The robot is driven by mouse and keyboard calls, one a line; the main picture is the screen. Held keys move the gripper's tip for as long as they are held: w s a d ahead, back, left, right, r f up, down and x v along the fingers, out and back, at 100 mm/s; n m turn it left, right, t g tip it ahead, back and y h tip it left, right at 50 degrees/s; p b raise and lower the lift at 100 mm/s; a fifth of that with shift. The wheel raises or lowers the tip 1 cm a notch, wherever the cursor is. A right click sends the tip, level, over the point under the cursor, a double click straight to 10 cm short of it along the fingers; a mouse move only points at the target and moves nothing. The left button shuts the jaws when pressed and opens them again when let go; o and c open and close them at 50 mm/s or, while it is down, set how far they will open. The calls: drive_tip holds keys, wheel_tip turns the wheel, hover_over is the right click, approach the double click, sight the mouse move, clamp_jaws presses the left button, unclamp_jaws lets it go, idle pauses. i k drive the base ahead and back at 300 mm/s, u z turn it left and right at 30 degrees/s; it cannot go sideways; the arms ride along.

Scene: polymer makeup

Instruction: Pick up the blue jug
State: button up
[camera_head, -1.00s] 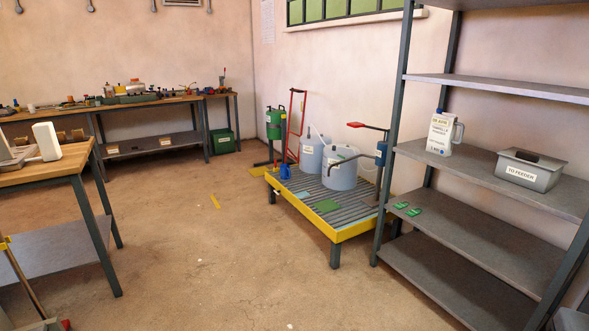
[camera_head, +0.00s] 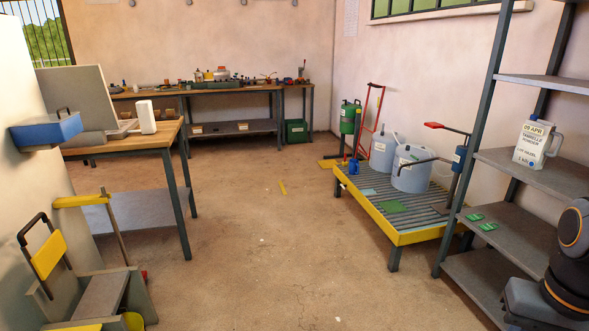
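A small blue jug (camera_head: 353,167) stands on the far left part of a yellow-rimmed grated platform (camera_head: 401,238), in front of the large grey-white drums. It looks upright, but it is small and far off, so its handle is hard to make out. Part of my arm, dark with orange rings, shows at the lower right edge, in front of the shelf. My gripper is not in view.
Two drums, the nearer one (camera_head: 411,170), and a green pump unit (camera_head: 349,118) stand by the jug. A grey shelf rack (camera_head: 518,168) holds a white jug (camera_head: 533,144) at right. A wooden table (camera_head: 160,139) stands at left. The floor (camera_head: 270,245) between is open.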

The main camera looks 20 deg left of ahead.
sight(355, 167)
drive_tip(key=u, duration=1.5)
drive_tip(key=i, duration=3.75)
drive_tip(key=z, duration=1.15)
drive_tip(key=i, duration=0.95)
drive_tip(key=u, duration=0.6)
drive_tip(key=i, duration=0.95)
drive_tip(key=z, duration=0.2)
